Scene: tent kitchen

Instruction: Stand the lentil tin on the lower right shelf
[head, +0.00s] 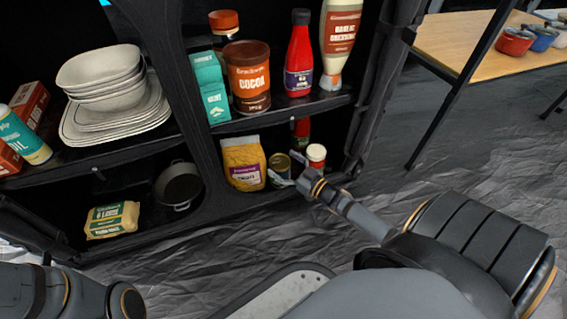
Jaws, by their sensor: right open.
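A small dark tin with a gold rim (280,163), which looks like the lentil tin, stands upright on the lower right shelf (232,202). Its label is too small to read. My right gripper (281,170) reaches into this compartment from the right. Its fingers are open, at the front of the tin; I cannot tell whether they touch it. The fingers hide part of the tin's lower side. Part of my left arm shows at the bottom left, but its gripper is out of view.
The upper right shelf holds a cocoa tin (248,78) and bottles. A pot (178,185) sits in the lower left compartment. A dark post (385,75) borders the right side.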

